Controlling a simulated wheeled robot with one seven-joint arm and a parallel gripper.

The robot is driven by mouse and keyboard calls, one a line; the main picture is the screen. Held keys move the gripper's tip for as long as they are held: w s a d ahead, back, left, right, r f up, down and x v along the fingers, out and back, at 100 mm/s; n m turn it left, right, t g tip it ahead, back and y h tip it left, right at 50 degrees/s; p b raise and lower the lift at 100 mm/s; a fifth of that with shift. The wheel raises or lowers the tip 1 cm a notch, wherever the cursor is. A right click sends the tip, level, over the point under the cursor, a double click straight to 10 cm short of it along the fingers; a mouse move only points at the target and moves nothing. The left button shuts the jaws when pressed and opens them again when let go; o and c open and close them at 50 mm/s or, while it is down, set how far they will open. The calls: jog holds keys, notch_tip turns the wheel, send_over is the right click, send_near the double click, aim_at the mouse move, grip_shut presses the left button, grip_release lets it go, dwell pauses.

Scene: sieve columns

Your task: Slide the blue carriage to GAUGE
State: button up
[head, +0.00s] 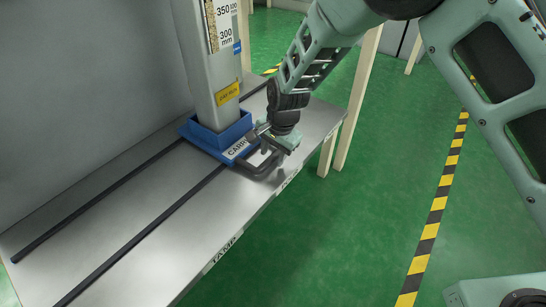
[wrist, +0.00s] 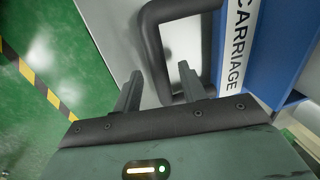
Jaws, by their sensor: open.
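The blue carriage (head: 208,139) sits on two dark rails on a metal bench and carries a tall grey column (head: 214,75). Its white label reads CARRIAGE in the wrist view (wrist: 237,45). A dark loop handle (head: 250,168) sticks out from its front side. My gripper (head: 268,150) is at this handle. In the wrist view my gripper (wrist: 160,70) is open, with one finger on each side of the handle's outer bar (wrist: 153,55). Whether the fingers touch the bar cannot be told. A TAMP label (head: 223,251) is on the bench's front edge; another label (head: 287,182), unreadable, is near the carriage.
The dark rails (head: 130,230) run along the bench and are clear on the near left side. A grey wall stands behind the bench. The green floor (head: 370,190) in front is open, with a yellow-black stripe (head: 440,195).

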jog(key=shift+f, duration=0.15)
grip_shut()
jog(key=shift+a, duration=0.1)
